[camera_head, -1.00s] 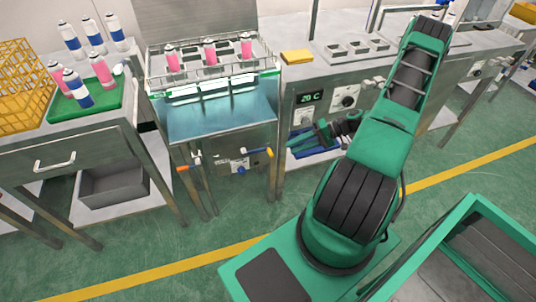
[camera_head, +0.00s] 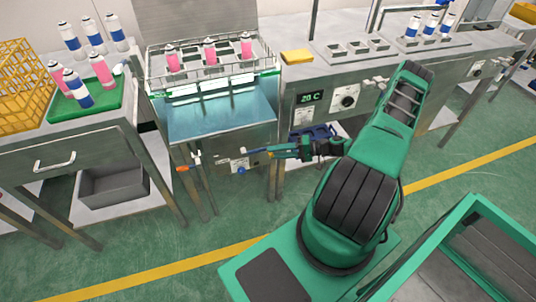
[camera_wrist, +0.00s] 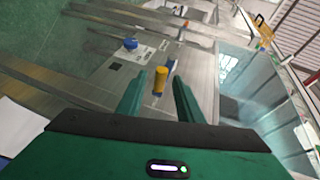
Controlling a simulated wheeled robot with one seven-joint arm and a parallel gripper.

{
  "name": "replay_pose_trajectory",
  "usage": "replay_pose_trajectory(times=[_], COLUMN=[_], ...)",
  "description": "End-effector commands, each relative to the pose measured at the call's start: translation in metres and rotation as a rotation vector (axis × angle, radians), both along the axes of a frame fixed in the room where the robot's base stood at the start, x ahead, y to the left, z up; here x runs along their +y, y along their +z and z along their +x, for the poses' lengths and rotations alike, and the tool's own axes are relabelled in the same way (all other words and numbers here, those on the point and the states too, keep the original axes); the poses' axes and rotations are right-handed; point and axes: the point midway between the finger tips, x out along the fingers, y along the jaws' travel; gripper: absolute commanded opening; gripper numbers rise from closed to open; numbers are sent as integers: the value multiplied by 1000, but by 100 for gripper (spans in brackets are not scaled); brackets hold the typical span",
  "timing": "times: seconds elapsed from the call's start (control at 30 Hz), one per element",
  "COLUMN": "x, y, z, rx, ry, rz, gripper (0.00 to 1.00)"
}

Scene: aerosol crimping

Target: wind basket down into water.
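The wire basket (camera_head: 214,68) with pink-bodied cans (camera_head: 209,52) sits at the top of the water tank (camera_head: 222,120), above blue water. A crank with a yellow knob (camera_wrist: 160,80) is on the tank's front; in the head view my gripper covers most of it. My gripper (camera_head: 276,152) is at that crank. In the wrist view my gripper (camera_wrist: 157,85) is open, with the yellow knob between its fingers and visible gaps on both sides. An orange-tipped handle (camera_head: 183,169) sticks out at the tank's lower left.
A blue knob (camera_head: 240,170) is on the tank's front panel beside the crank. A heater cabinet with a display (camera_head: 309,97) and dial stands at the right. A green tray (camera_head: 100,106) with cans and a yellow crate (camera_head: 22,85) are at the left.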

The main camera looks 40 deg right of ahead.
Motion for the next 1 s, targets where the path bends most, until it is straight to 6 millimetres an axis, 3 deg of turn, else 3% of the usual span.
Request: replay_pose_trajectory(times=[0.2,0.57,0.6,0.73,1.0], x=[18,22,22,22,23], y=[-6,-7,-7,-8,-10], z=[14,18,18,18,17], rx=[1,1,1,3,11], ry=[1,0,0,-1,1], rz=[1,0,0,0,-10], gripper=[33,33,31,0,0])
